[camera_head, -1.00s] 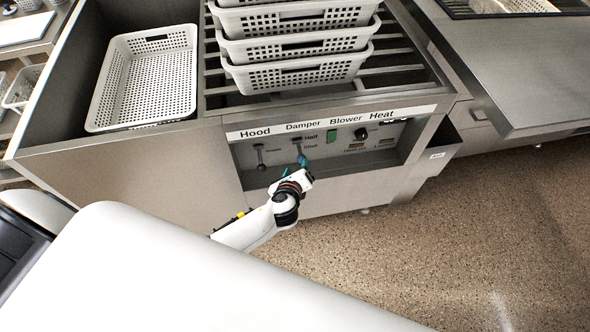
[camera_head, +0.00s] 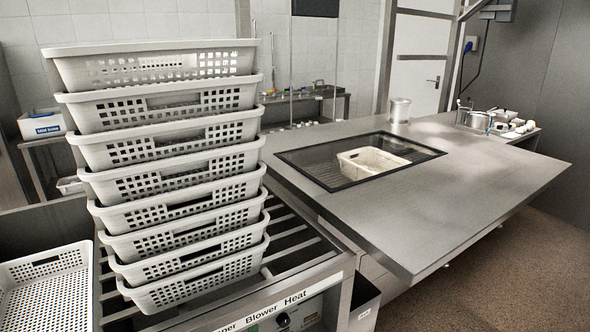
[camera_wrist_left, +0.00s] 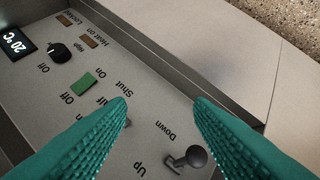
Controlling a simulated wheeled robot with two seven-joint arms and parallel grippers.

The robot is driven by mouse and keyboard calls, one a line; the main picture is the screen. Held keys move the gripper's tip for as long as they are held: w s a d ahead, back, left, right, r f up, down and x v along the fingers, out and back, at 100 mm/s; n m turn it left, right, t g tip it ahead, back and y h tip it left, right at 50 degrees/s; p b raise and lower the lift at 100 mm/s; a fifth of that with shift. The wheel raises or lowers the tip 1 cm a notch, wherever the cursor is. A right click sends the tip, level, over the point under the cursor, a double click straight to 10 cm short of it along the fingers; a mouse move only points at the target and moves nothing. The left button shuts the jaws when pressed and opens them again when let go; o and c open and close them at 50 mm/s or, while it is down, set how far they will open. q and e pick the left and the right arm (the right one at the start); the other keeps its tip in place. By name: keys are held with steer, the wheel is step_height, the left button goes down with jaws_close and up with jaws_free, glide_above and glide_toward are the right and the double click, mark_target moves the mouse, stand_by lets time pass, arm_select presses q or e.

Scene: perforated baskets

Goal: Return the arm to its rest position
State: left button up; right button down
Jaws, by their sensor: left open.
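My left gripper (camera_wrist_left: 160,108) shows in the left wrist view as two teal ribbed fingers, spread apart with nothing between them. Past the fingers is the control panel (camera_wrist_left: 100,100), seen upside down. A dark round-knobbed lever (camera_wrist_left: 188,159) marked Up and Down is beside the right finger. The damper lever near Shut is mostly hidden by the left finger. The panel also has a green switch (camera_wrist_left: 82,84) and a black Heat knob (camera_wrist_left: 61,52). In the head view, neither gripper is visible; only the panel's right end with the Blower and Heat labels (camera_head: 275,305) shows.
A tall stack of white perforated baskets (camera_head: 170,190) stands on the slatted rack. Another basket (camera_head: 48,290) lies low at the left. A steel table (camera_head: 440,205) on the right has a framed opening with a cream basket (camera_head: 372,163). Floor (camera_head: 520,270) is clear at lower right.

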arm_select(q)
steer(key=s+a+f+n+g+h, duration=0.1)
steer(key=s+a+f+n+g, duration=0.2)
steer(key=s+f+n+g, duration=1.05)
steer(key=s+f+n+t, duration=0.1)
steer(key=s+f, duration=0.3)
steer(key=s, duration=0.4)
steer(key=s+f+n+t+h, duration=0.1)
steer(key=s+f+n, duration=0.3)
steer(key=s, duration=0.4)
steer(key=s+f+n+t, duration=0.2)
steer(key=s+f, duration=0.3)
steer(key=s, duration=0.4)
steer(key=shift+a+n, duration=0.25)
steer(key=shift+n, duration=0.1)
steer(key=shift+c, duration=0.2)
